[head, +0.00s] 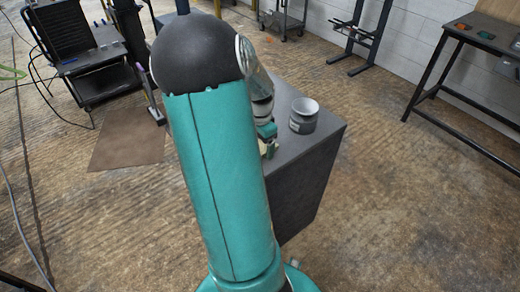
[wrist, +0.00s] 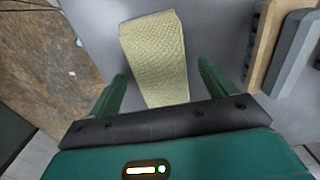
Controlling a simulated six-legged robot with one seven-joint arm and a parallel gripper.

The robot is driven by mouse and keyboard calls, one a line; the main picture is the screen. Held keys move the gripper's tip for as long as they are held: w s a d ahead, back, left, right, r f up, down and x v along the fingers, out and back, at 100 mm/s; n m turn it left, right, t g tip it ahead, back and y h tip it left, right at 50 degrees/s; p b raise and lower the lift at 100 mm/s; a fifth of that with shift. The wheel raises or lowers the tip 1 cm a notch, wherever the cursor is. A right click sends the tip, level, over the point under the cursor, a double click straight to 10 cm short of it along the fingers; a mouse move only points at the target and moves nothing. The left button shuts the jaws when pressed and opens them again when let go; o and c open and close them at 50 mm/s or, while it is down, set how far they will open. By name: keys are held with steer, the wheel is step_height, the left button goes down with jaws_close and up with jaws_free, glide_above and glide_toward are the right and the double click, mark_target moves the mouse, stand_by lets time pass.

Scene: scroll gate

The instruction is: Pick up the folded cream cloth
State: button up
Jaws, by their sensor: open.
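The folded cream cloth (wrist: 154,45) lies on a grey surface in the wrist view, as a flat textured rectangle. My gripper (wrist: 161,71) is open, with one green finger on either side of the cloth's near part. The near end of the cloth is close to the dark bar of my gripper. I cannot tell how high the fingers are above the surface. In the head view my gripper (head: 268,141) is small and mostly behind my arm, over the dark grey block's top. Only a small pale patch that may be the cloth shows under it.
A grey can (head: 304,117) stands on the dark grey block (head: 310,180), right of my gripper. In the wrist view a tan wooden piece (wrist: 265,42) and a grey piece (wrist: 293,52) lie to the right. A black-legged table (head: 470,45) stands at the far right.

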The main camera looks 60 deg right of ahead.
steer(key=shift+f, duration=0.25)
steer(key=c, duration=1.1)
steer(key=shift+r, duration=0.1)
steer(key=shift+r, duration=0.6)
steer(key=s+d+r, duration=0.2)
steer(key=d+r, duration=0.2)
steer(key=s+d+r, duration=0.2)
steer(key=d+r, duration=0.1)
steer(key=d, duration=0.1)
steer(key=s+d+r, duration=0.2)
steer(key=d+r, duration=0.2)
steer(key=shift+s+d+r, duration=0.2)
steer(key=shift+s+r, duration=0.1)
steer(key=shift+r, duration=0.05)
